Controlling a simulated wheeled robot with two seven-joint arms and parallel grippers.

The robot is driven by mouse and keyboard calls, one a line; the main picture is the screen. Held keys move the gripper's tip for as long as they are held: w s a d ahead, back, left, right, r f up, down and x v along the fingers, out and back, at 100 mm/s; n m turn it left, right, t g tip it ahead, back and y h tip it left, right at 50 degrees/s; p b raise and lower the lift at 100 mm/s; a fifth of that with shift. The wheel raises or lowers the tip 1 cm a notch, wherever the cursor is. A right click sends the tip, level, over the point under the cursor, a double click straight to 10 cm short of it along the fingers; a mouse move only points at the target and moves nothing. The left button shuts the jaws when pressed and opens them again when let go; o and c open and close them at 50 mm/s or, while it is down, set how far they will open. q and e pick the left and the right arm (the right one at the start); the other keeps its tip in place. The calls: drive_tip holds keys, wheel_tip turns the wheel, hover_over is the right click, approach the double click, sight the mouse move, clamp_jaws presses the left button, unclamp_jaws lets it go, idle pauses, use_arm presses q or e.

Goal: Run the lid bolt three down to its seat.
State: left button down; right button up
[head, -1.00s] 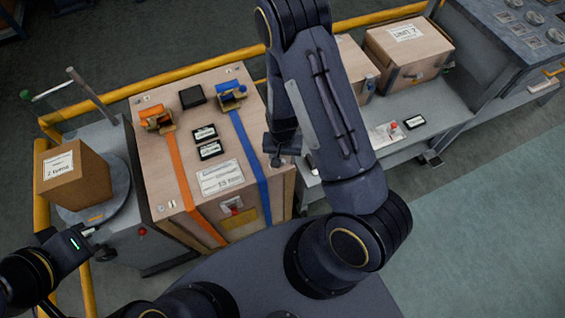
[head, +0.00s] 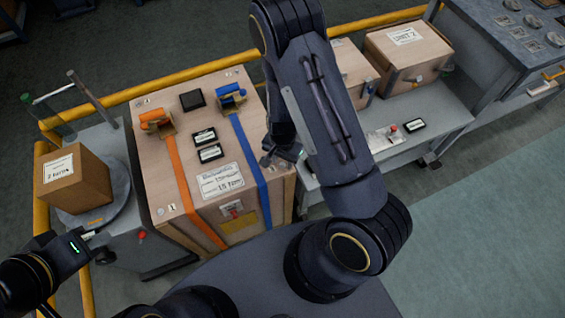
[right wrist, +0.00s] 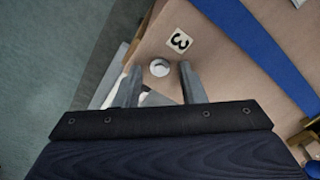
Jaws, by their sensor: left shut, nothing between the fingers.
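Lid bolt three (right wrist: 160,67) shows in the right wrist view as a round silver head on the wooden crate lid, beside a white label with a 3 (right wrist: 179,41). My right gripper (right wrist: 160,85) is open. Its fingers are apart, with the bolt head just beyond the gap between their tips; contact is not visible. In the head view my right gripper (head: 281,154) is over the right edge of the crate (head: 154,180), and I cannot make out the bolt there. My left gripper (head: 88,237) is shut and empty at the lower left, away from the crate.
Orange (head: 178,175) and blue (head: 247,155) straps cross the lid. A black block (head: 192,100) and small labelled plates lie on it. A cardboard box (head: 74,180) stands on a round plate at left. A grey bench (head: 440,110) and yellow rail (head: 190,75) border the crate.

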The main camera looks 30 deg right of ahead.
drive_tip(key=shift+o, duration=0.9)
drive_tip(key=shift+r, duration=0.1)
wheel_tip(320, 180, up, 7)
drive_tip(key=p, duration=0.5)
drive_tip(key=shift+p, duration=0.4)
